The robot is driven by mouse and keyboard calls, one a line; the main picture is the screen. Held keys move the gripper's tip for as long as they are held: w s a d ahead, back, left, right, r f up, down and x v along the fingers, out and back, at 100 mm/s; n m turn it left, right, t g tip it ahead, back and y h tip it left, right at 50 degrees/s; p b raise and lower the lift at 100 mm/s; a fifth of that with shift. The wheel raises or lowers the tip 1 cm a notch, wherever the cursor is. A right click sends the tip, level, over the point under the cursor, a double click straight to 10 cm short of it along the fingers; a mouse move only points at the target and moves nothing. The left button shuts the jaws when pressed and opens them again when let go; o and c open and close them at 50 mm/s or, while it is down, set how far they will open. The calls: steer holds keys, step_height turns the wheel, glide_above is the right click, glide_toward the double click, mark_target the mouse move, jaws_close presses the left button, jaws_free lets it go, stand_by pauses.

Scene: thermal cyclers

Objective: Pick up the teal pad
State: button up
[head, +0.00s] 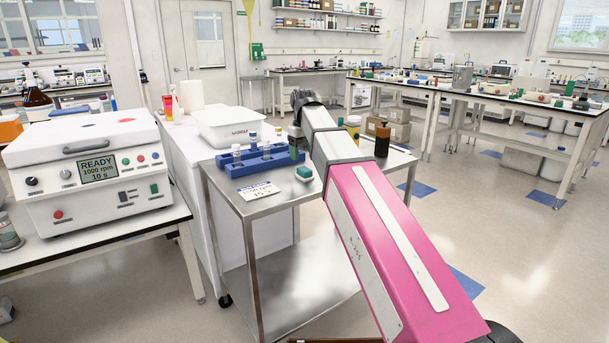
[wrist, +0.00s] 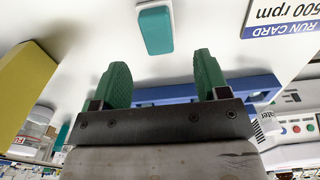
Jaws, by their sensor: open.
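The teal pad (head: 304,173) lies on the metal cart top (head: 262,205), right of the run card and in front of the blue rack. In the wrist view the teal pad (wrist: 155,30) is a small rounded block on the pale surface, beyond the fingertips and roughly in line with the gap between them. My gripper (wrist: 162,72) has green fingers spread apart with nothing between them. The pad is apart from both fingers. In the head view my arm partly hides the gripper.
A blue tube rack (head: 262,163) with vials stands behind the pad; it also shows in the wrist view (wrist: 180,96). The run card (head: 258,190) lies left of the pad. A white READY machine (head: 88,165) is at the left.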

mark_target(305, 168)
steer(key=shift+d+f, duration=0.2)
steer(key=shift+f, duration=3.2)
steer(key=shift+c, duration=0.3)
steer(key=c, duration=0.9)
